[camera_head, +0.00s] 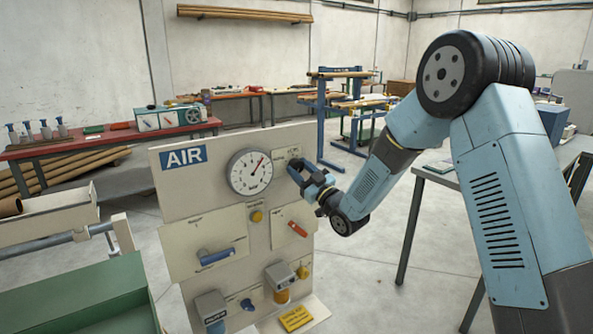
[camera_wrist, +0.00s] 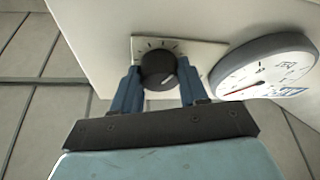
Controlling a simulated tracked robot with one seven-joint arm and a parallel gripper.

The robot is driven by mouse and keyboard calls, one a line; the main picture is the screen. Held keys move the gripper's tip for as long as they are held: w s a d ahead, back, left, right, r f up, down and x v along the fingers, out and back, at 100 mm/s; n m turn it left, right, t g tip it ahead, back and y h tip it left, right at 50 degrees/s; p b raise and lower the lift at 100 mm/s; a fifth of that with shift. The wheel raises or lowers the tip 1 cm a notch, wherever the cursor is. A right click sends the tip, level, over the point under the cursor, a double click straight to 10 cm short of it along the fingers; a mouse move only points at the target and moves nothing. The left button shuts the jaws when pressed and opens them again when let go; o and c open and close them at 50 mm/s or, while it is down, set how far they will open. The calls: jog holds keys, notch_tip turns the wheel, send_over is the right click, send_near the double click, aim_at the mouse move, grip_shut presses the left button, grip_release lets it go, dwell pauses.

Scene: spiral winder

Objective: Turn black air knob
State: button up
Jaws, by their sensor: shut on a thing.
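The black air knob (camera_wrist: 158,70) sits on a pale plate with tick marks, and it has a white pointer line. My gripper (camera_wrist: 160,84) has its two blue fingers on either side of the knob and is shut on it in the wrist view. In the head view my gripper (camera_head: 300,170) is at the upper right of the AIR panel (camera_head: 180,215), and it hides most of the knob. The knob's plate (camera_head: 286,155) shows just right of the gauge.
The round gauge (camera_head: 250,171) is close beside the knob; it also shows in the wrist view (camera_wrist: 265,68). Lower on the panel are a blue lever (camera_head: 216,256), a red lever (camera_head: 298,229) and yellow knobs. A grey table (camera_head: 440,178) stands at right. Open floor lies behind the panel.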

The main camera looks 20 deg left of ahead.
jog(key=shift+f+m+t+h, duration=0.1)
jog(key=shift+m+t+h, duration=0.4)
jog(key=shift+m, duration=0.75)
jog(key=shift+f+m+t+h, duration=0.1)
jog(key=shift+m+t+h, duration=0.1)
jog(key=shift+m+t, duration=0.8)
jog(key=shift+m, duration=0.55)
jog(key=o, duration=1.1)
jog(key=shift+r, duration=0.15)
jog(key=shift+c, duration=0.2)
jog(key=shift+s+d, duration=0.1)
jog(key=v, duration=1.3)
jog(key=shift+s+d, duration=0.15)
jog(key=shift+d, duration=0.2)
